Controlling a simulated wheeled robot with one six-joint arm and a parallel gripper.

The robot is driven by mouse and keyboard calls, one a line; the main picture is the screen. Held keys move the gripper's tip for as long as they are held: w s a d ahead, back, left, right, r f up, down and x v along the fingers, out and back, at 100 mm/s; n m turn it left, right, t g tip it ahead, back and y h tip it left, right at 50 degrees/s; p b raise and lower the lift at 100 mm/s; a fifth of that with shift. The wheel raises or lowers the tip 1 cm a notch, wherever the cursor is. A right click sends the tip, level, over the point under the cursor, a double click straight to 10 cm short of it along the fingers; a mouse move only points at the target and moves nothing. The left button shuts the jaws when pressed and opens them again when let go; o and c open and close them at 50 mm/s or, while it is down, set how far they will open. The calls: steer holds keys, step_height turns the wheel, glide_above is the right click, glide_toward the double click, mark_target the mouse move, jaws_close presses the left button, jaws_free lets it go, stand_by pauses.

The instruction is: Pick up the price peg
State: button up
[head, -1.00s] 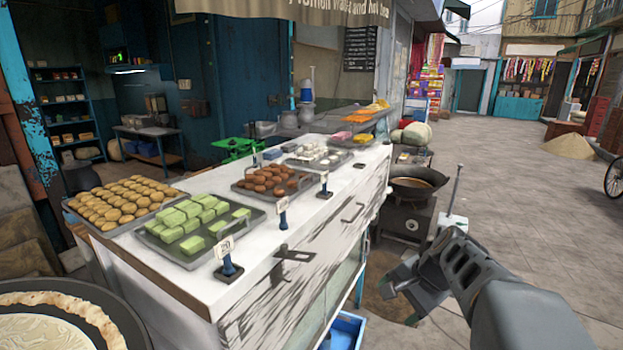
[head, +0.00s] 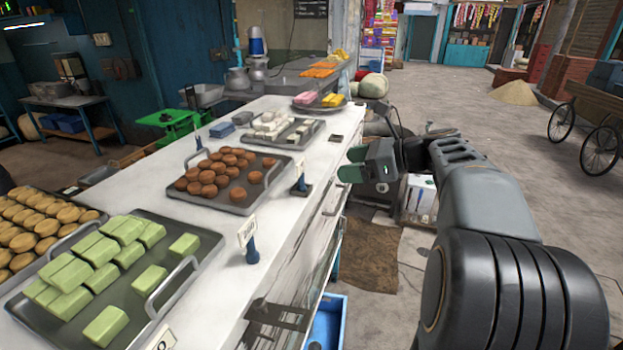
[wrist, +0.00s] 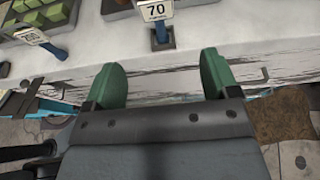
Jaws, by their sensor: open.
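Several price pegs, blue posts with small white cards, stand along the white counter's near edge. One price peg (head: 301,183) stands by the tray of brown balls, to the left of my gripper (head: 351,164). Another price peg (head: 251,250) stands by the green sweets. In the wrist view a price peg marked 70 (wrist: 160,30) stands upright on a dark base, ahead of and between my green fingertips (wrist: 161,68). A second price peg (wrist: 42,42) is at the upper left there. My gripper is open, empty and apart from the pegs, beside the counter.
The white counter (head: 222,290) holds a tray of green sweets (head: 185,300), a tray of brown balls (head: 245,205) and a tray of white sweets (head: 262,143). A blue crate (head: 330,325) is below. Open paving lies to the right, with a cart (head: 590,110).

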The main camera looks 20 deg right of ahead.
mark_target(302, 169)
steer(key=x, duration=0.8)
steer(key=shift+w+a+f, duration=0.1)
steer(key=shift+w+a, duration=0.05)
steer(key=shift+a, duration=0.25)
steer(key=x, duration=0.4)
steer(key=shift+w+a+r+p, duration=0.1)
steer(key=shift+a+r+p, duration=0.15)
steer(key=shift+r+p, duration=0.1)
steer(key=shift+w+a+f, duration=0.3)
steer(key=shift+w+a, duration=0.05)
steer(key=shift+a, duration=0.05)
steer(key=c, duration=1)
steer(key=shift+r, duration=0.1)
